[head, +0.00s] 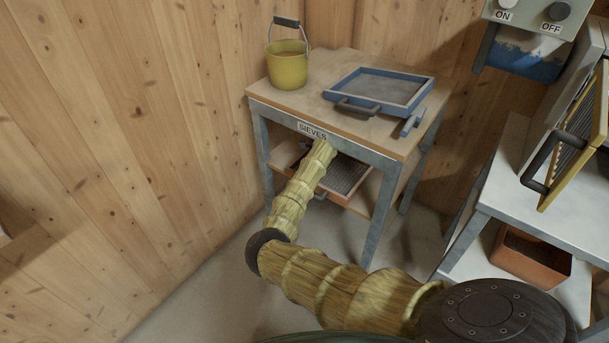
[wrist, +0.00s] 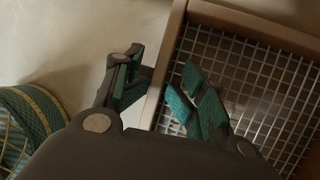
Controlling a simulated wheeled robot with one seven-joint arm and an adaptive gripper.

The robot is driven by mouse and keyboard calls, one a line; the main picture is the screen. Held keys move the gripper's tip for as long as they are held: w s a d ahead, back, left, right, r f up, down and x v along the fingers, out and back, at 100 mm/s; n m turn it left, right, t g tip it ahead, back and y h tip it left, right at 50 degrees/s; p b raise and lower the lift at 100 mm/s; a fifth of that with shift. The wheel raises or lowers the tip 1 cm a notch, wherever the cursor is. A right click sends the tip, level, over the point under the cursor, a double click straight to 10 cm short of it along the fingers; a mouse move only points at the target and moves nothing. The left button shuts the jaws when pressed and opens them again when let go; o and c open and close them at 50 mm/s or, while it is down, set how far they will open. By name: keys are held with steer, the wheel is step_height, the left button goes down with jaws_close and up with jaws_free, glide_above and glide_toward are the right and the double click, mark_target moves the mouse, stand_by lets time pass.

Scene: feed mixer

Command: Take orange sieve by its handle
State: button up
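The orange sieve (head: 348,174) lies on the lower shelf of the table marked SIEVES, partly hidden by my arm and the tabletop. In the wrist view its brownish-orange frame (wrist: 247,23) and wire mesh fill the right side. My gripper (wrist: 162,68) is open and empty, with its green-padded fingers apart. One finger shows left of the frame's side and the other over the mesh; I cannot tell their height above it. A small grey piece at the sieve's front (head: 320,195) may be its handle. No handle shows clearly in the wrist view.
A blue sieve (head: 381,87) and a yellow bucket (head: 287,70) stand on the wooden tabletop (head: 330,62). The table's front rail and legs (head: 379,212) frame the shelf. At right is a grey stand with a terracotta-coloured bin (head: 530,258) and a yellow-framed sieve (head: 578,130).

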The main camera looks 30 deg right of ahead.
steer(key=shift+s+d+r, duration=0.1)
steer(key=shift+d+r, duration=0.1)
steer(key=shift+r, duration=0.3)
steer(key=shift+s+d+r, duration=0.55)
steer(key=shift+d+r, duration=0.15)
steer(key=shift+r, duration=0.2)
glide_above(339, 182)
